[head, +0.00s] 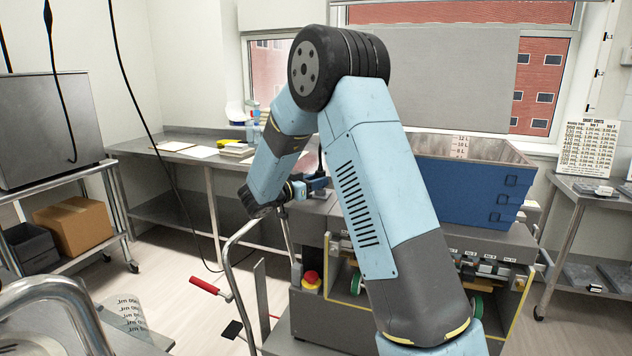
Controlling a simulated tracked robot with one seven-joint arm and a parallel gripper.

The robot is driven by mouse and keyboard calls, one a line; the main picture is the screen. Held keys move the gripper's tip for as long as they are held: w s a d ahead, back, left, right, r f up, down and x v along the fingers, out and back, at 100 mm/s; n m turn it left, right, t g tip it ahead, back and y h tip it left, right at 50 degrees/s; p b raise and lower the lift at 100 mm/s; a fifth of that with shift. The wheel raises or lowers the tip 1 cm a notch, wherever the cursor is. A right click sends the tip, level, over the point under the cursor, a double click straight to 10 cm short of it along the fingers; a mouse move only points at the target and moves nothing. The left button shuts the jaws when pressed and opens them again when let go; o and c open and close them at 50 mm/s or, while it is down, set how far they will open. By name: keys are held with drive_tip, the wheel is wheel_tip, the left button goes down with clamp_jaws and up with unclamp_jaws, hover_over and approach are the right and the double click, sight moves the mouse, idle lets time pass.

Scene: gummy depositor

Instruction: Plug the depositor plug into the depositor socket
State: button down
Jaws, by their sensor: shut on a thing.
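My gripper (300,189) is at the end of my folded light-blue arm, left of the picture's middle. It is small in the view and partly hidden by my own wrist. A dark blue piece (318,183), which looks like the depositor plug, sits at its fingertips, and the gripper appears shut on it. A short dark cable shows just above it. The depositor (325,305) is a grey machine with a blue hopper (465,190), and the gripper is by its upper left side. I cannot make out the depositor socket; my arm covers much of the machine.
A red stop button (311,281) is on the depositor's lower left. A steel table (150,146) runs along the back wall. A black cable (165,165) hangs from above, left of my arm.

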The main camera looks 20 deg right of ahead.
drive_tip(key=c, duration=0.7)
unclamp_jaws()
drive_tip(key=v, duration=1.3)
drive_tip(key=shift+a, duration=0.4)
drive_tip(key=shift+s, duration=0.15)
